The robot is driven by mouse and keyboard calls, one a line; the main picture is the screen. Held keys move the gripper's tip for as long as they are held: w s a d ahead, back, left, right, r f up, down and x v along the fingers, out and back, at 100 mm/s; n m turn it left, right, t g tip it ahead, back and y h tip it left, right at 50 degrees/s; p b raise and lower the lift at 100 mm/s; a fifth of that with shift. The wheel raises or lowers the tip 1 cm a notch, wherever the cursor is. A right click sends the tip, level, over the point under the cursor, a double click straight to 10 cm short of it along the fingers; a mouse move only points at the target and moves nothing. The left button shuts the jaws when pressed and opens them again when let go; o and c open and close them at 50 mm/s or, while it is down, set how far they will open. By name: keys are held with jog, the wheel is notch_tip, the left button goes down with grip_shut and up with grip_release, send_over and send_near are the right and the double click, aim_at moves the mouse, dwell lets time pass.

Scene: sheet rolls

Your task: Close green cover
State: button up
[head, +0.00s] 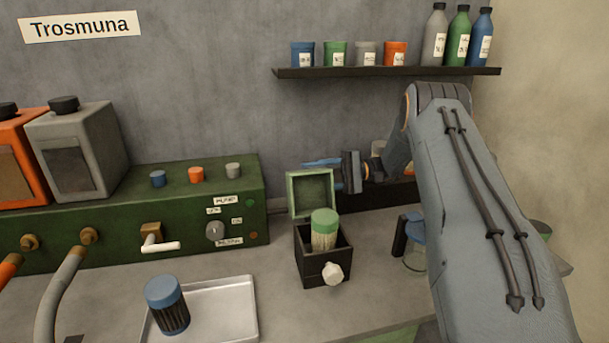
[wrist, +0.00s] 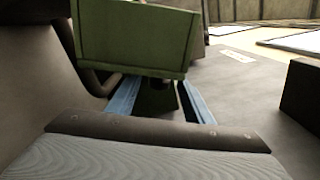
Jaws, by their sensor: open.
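The green cover (head: 312,190) stands open, upright at the back edge of a small dark box (head: 312,268). My gripper (head: 318,168) is behind the cover, coming from the right. Its blue fingers are partly hidden by the cover. In the wrist view, the green cover (wrist: 135,40) fills the upper middle, in front of the open blue fingers (wrist: 162,92). Nothing is seen held between them. I cannot tell whether a finger touches the cover.
A white knob (head: 332,273) is on the box front. A green machine panel (head: 110,222) stands to the left. A metal tray (head: 225,310) with a blue-lidded jar (head: 167,304) lies front left. A shelf (head: 390,71) with cups and bottles hangs above. Some counter around the box is clear.

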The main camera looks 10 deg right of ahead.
jog(key=shift+a+p, duration=0.35)
jog(key=shift+a, duration=1.1)
grip_shut()
jog(key=shift+s, duration=0.1)
